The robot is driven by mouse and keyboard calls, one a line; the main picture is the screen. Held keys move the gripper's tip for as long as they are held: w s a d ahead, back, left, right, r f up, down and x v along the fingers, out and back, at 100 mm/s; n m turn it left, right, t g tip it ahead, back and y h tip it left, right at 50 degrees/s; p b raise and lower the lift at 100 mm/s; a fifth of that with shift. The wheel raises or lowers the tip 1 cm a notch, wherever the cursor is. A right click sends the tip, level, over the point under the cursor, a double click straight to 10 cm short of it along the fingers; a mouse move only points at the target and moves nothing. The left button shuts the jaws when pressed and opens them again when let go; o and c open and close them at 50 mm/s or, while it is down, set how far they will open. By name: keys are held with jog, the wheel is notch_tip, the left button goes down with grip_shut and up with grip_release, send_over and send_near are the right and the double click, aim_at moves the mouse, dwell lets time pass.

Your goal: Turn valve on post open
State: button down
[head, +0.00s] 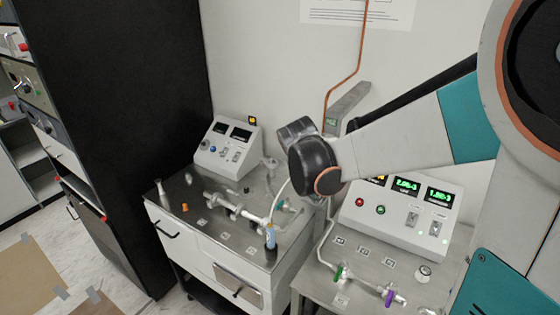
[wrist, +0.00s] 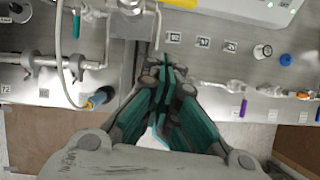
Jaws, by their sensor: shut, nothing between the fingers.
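Several small valves show on the two benches; I cannot tell which one is on a post. A green-handled valve (head: 341,271) and a purple-handled valve (head: 389,297) sit on a line at the front of the right bench. The purple handle (wrist: 243,107) is right of my gripper in the wrist view. Another green handle (head: 283,204) is on the left bench, and shows at upper left in the wrist view (wrist: 76,22). My gripper (wrist: 167,66) is shut and empty, pointing over the gap between the benches. In the head view my arm's end hides it.
A control box with green displays (head: 403,212) stands on the right bench. A tall black cabinet (head: 115,130) stands at left. A copper pipe (head: 347,80) runs down the wall.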

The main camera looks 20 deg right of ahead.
jog(key=w+d, duration=0.1)
jog(key=w+d+f, duration=0.1)
jog(key=d, duration=0.1)
jog(key=w+d+f, duration=0.1)
jog(key=shift+d+f, duration=0.1)
jog(key=shift+d, duration=0.15)
jog(key=shift+b, duration=0.3)
jog(key=shift+w+d, duration=0.2)
jog(key=shift+d, duration=0.45)
jog(key=shift+w+a, duration=0.1)
